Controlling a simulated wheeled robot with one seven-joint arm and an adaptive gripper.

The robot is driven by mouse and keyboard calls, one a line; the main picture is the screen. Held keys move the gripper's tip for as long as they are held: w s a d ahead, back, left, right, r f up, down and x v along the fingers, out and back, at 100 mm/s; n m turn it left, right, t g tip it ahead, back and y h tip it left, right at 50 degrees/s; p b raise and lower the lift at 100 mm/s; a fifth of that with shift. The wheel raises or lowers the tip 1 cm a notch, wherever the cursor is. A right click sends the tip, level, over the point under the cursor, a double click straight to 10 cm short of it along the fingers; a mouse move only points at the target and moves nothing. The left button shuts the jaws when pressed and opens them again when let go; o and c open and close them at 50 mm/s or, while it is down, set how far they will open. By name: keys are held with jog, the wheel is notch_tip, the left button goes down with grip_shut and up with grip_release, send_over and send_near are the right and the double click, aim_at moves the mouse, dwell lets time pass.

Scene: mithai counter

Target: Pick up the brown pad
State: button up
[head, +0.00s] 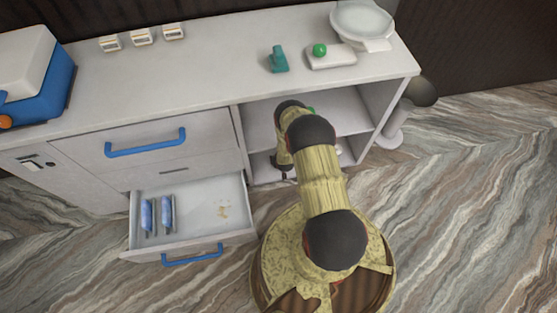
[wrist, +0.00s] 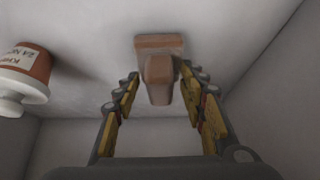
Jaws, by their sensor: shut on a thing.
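The brown pad (wrist: 158,68) shows in the wrist view as a wide flat base with a narrower upright grip. My gripper (wrist: 160,88) has its two yellow-padded fingers on either side of the grip and is shut on it. The base lies at or very close to the pale shelf surface; I cannot tell whether it touches. In the head view my gripper (head: 282,168) reaches into the open compartment of the counter, and the pad cannot be made out there.
A brown jar with a white lid (wrist: 24,75) stands beside the pad in the wrist view, apart from my gripper. Compartment walls (wrist: 268,50) are close by. An open drawer (head: 200,205) holds two blue packets. On the counter are a green stapler-like thing (head: 278,60) and a scale (head: 362,22).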

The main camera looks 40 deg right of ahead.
jog(key=s+a+r+p, duration=0.2)
jog(key=s+r+p, duration=0.5)
jog(key=s+r, duration=0.4)
jog(key=shift+s+a+r, duration=0.3)
jog(key=shift+s+a, duration=0.05)
jog(key=shift+s, duration=1)
jog(key=o, duration=0.7)
jog(key=c, duration=0.4)
jog(key=shift+c, duration=0.4)
jog(key=shift+s, duration=0.1)
